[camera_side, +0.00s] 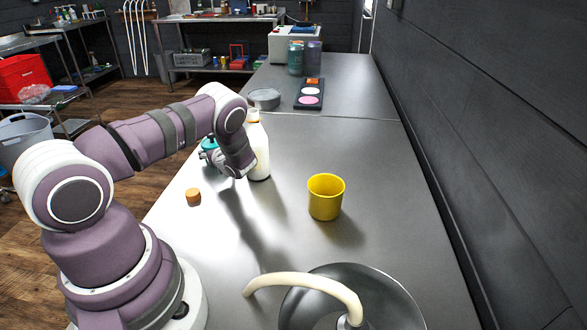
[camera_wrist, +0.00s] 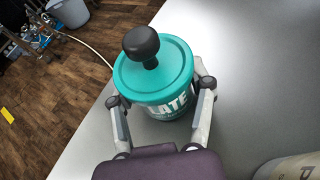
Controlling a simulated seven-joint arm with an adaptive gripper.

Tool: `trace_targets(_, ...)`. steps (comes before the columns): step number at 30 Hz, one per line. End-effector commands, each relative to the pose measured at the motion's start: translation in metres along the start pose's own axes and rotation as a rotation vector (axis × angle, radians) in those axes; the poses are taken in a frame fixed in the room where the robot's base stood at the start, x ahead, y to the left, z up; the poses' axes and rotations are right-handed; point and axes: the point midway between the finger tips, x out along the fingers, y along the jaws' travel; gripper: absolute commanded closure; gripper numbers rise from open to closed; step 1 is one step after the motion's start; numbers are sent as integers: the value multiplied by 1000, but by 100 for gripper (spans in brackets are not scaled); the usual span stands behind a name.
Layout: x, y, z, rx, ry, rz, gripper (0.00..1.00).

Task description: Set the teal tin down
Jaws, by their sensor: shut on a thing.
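The teal tin (camera_wrist: 178,82) has a round teal lid with a dark knob and white lettering on its side. In the wrist view my gripper (camera_wrist: 160,104) has a finger on each side of the tin and is shut on it. In the side view the tin (camera_side: 209,144) is mostly hidden behind my gripper (camera_side: 211,156), near the left edge of the metal counter (camera_side: 290,215). The tin looks upright. I cannot tell whether its base touches the counter.
A white bottle (camera_side: 260,155) stands just right of my gripper. An orange cap (camera_side: 193,196) and a yellow cup (camera_side: 325,197) are on the counter, with a sink (camera_side: 395,300) in front. A grey round container (camera_side: 264,97) and a dark tray (camera_side: 299,94) lie farther back. The counter's right middle is clear.

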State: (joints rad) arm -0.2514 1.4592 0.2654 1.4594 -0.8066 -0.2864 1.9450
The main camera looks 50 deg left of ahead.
Motion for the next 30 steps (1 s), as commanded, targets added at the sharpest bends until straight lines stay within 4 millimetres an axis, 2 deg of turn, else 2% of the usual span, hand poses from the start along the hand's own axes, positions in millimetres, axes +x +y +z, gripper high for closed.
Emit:
trace_targets(5, 1, 0, -1, 0, -2, 0, 86)
trace_targets(6, 1, 0, -2, 1, 0, 0, 44)
trace_targets(12, 1, 0, -2, 0, 0, 0, 20)
trace_targets(23, -1, 0, 1, -1, 0, 0, 20)
trace_targets(26, -13, -1, 0, 2, 2, -1, 20)
trace_targets(30, -42, -1, 0, 4, 2, -2, 20)
